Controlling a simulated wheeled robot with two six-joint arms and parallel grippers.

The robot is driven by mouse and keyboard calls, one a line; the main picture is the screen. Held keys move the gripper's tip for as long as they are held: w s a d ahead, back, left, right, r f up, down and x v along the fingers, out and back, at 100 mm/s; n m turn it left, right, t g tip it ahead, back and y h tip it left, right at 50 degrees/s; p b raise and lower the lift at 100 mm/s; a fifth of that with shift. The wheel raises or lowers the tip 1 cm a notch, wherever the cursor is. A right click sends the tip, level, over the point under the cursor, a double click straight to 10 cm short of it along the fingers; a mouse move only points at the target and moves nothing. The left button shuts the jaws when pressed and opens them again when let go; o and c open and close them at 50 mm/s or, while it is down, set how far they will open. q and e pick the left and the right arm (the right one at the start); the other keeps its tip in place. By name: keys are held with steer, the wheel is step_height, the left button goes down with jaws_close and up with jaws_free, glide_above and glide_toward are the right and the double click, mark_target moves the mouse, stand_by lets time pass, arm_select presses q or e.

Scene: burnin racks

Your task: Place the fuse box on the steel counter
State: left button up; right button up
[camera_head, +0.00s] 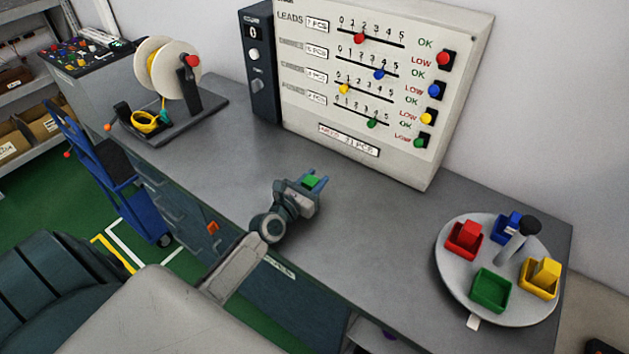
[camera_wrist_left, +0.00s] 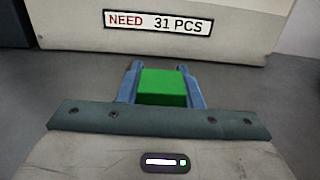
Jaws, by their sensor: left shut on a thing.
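My left gripper (camera_head: 316,179) is shut on a small green box (camera_head: 311,182), the only held thing that could be the fuse box. The left wrist view shows the green box (camera_wrist_left: 162,88) between the two blue fingers, with its far side facing the panel. The steel counter (camera_head: 230,160) is the long grey top beneath the gripper. The gripper is over the counter's middle, in front of the panel. I cannot tell whether the box touches the counter. My right gripper is not in view.
A panel with sliders (camera_head: 385,150) stands at the back; its sign (camera_wrist_left: 158,22) reads "NEED 31 PCS". At right a round tray (camera_head: 452,277) holds red, blue and yellow bins with blocks and an empty green bin (camera_head: 491,290). Counter between is clear.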

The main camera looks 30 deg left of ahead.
arm_select(q)
steer(key=o, duration=1)
steer(key=shift+f, duration=0.1)
steer(key=shift+c, duration=0.2)
steer(key=shift+r+p, duration=0.25)
steer(key=shift+p, duration=0.05)
steer(key=shift+s+f, duration=0.1)
steer(key=shift+s, duration=0.25)
steer(key=s, duration=0.7)
steer(key=s+a, duration=0.1)
steer(key=s, duration=0.3)
steer(key=shift+s, duration=0.1)
